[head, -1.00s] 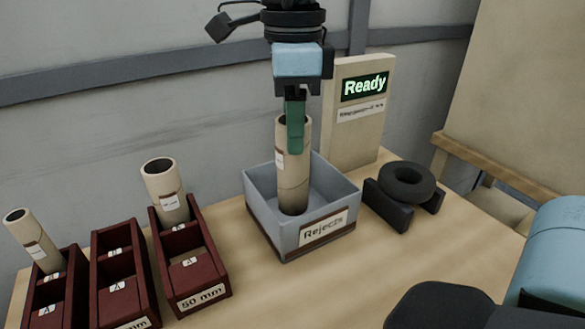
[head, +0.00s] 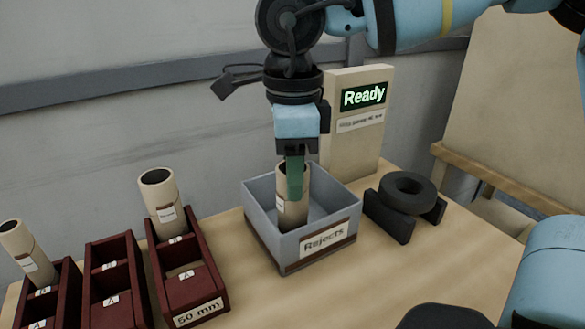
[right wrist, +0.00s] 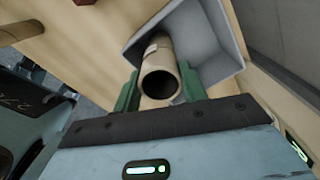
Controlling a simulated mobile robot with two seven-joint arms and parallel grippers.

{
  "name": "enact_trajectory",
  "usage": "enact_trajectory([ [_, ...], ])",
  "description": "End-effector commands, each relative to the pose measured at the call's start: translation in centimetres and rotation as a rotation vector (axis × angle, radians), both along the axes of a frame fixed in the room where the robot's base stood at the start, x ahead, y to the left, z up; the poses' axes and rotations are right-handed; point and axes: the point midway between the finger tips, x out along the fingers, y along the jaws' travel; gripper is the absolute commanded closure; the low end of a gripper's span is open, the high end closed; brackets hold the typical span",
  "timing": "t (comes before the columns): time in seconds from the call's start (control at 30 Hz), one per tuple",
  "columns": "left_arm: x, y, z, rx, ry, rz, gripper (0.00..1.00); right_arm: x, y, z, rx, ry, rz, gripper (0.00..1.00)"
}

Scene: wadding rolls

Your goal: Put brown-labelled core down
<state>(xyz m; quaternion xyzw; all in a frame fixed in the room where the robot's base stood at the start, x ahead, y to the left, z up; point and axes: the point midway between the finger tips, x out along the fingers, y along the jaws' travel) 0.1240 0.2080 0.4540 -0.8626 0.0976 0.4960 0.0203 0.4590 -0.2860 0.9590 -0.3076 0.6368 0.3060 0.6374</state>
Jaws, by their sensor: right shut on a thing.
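My right gripper (head: 295,180) points down with its green fingers shut on a cardboard core (head: 285,212). The core is upright inside the grey Rejects bin (head: 325,243), its top above the rim. Its lower end is hidden behind the bin's front wall, so I cannot tell whether it touches the floor. A pale label with a brown band shows on its side. In the right wrist view the core (right wrist: 159,55) sits between both fingers, its open end towards the camera, with the bin (right wrist: 215,50) around its far end. My left gripper is not in view.
Dark red racks (head: 190,290) stand at left; two hold other cores (head: 160,195) (head: 27,252), leaning. A "Ready" display panel (head: 355,130) stands behind the bin. A black ring on a dark holder (head: 405,192) is right of it.

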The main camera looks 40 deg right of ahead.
Motion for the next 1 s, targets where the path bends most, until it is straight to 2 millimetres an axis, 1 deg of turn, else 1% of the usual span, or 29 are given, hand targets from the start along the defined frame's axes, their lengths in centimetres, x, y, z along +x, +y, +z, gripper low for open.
enact_trajectory([
  [0.23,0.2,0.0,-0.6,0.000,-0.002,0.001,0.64,0.0,0.0,-0.8,0.001,0.001,0.000,0.71],
  [0.27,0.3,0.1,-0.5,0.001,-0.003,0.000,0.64,0.0,0.0,-0.7,0.001,0.001,0.000,0.54],
  [0.4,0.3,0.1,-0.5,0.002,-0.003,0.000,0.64,0.0,0.0,-0.6,0.001,0.001,0.000,0.36],
  [0.67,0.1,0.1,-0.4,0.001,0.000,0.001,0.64,0.0,0.0,-0.6,0.001,0.001,0.000,0.36],
  [0.77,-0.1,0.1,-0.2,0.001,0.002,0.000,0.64,0.0,0.0,-0.3,0.000,0.000,0.000,0.36],
  [0.87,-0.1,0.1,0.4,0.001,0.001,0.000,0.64,0.0,0.0,0.7,0.000,-0.003,-0.001,0.36],
  [1.0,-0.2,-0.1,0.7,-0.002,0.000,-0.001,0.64,0.1,0.0,3.2,0.001,-0.006,-0.002,0.36],
])
